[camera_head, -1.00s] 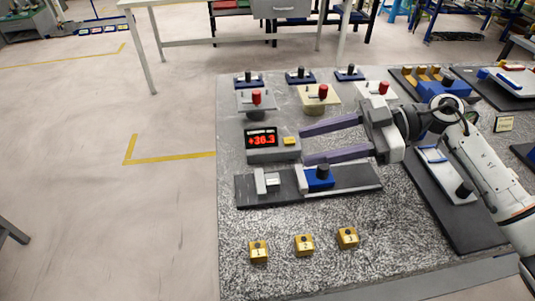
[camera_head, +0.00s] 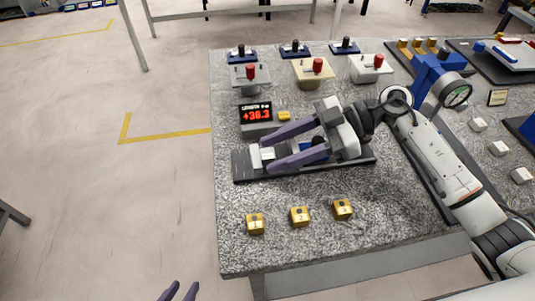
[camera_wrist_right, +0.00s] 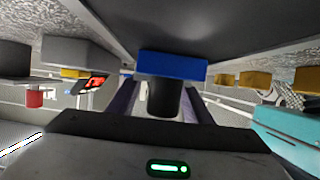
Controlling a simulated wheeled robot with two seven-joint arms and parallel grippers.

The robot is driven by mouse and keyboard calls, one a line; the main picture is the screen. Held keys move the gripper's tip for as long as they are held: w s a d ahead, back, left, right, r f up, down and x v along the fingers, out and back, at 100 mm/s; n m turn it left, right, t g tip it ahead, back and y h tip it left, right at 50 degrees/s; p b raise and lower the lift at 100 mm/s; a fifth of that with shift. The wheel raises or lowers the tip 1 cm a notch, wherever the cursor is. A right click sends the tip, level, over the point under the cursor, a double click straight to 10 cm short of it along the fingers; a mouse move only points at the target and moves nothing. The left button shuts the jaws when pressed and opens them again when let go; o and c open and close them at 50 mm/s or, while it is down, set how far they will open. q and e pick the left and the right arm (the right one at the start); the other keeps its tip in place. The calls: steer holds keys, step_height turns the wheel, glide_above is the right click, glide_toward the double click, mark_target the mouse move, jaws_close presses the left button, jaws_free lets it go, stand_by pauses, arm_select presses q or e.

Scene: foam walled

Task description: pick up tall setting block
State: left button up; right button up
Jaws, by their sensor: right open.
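No block is plainly marked as the tall setting block, and I cannot tell which one it is. Three small gold numbered blocks (camera_head: 299,216) stand in a row at the front of the bench. Several gold pieces stand in a holder (camera_head: 424,46) at the back right. My right gripper (camera_head: 267,157) is open over the dark gauge rail, its purple fingers pointing left. In the right wrist view, a blue slide (camera_wrist_right: 172,66) with a black knob (camera_wrist_right: 165,98) shows between the fingers, which do not grip it. My left gripper (camera_head: 180,292) shows only its parted fingertips at the bottom edge.
A display box (camera_head: 256,114) with red digits stands behind the rail. Three red-knobbed fixtures (camera_head: 313,70) are behind it. A blue stand with a dial (camera_head: 457,95) and small white blocks (camera_head: 498,148) are on the right. Bench space around the gold numbered blocks is clear.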

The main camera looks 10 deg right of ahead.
jaws_close()
steer(key=shift+r, duration=0.1)
